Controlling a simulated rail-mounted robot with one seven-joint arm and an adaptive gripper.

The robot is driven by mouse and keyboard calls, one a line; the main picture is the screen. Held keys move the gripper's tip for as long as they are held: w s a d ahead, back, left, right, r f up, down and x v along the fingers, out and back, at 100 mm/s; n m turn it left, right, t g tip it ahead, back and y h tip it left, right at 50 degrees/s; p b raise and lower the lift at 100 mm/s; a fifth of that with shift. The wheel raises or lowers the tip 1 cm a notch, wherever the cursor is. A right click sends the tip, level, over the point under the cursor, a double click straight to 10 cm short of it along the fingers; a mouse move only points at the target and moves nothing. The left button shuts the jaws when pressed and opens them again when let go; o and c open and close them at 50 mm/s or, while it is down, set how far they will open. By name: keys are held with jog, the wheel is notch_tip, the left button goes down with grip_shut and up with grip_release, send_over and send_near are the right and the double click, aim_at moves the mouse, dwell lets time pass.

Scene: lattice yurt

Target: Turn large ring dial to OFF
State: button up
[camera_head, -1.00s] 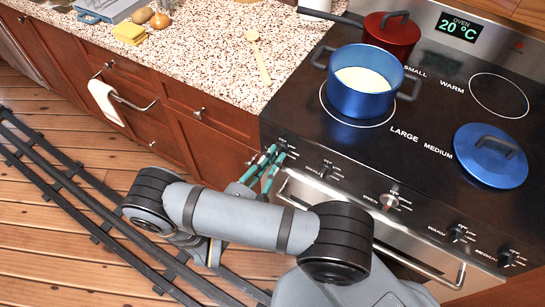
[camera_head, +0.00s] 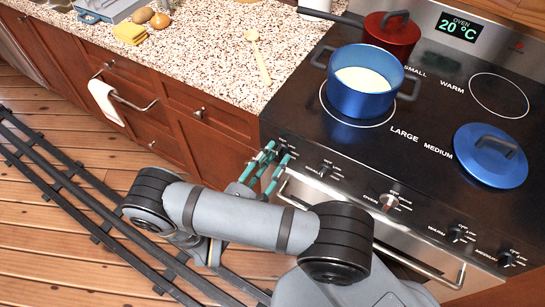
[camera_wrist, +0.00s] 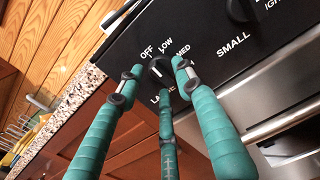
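The large ring dial is the dark knob (camera_wrist: 158,68) at the left end of the stove's front panel in the wrist view. OFF, LOW and MED are printed around it, and the size label below is partly hidden by a finger. Which mark the dial points to is unclear. My gripper (camera_wrist: 155,77) has teal fingers spread around the dial, one to the left, one to the right and one below. Contact cannot be made out. In the head view my gripper (camera_head: 271,164) is at the panel's left end, and its fingers mostly cover the dial.
A blue pot (camera_head: 362,88) with pale contents stands on the large burner. A red pan (camera_head: 392,36) is behind it and a blue lid (camera_head: 490,155) lies at right. An oven handle (camera_head: 425,268) runs below the panel. Other knobs, such as the oven knob (camera_head: 389,202), line the panel.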

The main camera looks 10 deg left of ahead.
jog(key=v, duration=1.2)
jog(key=x, duration=1.2)
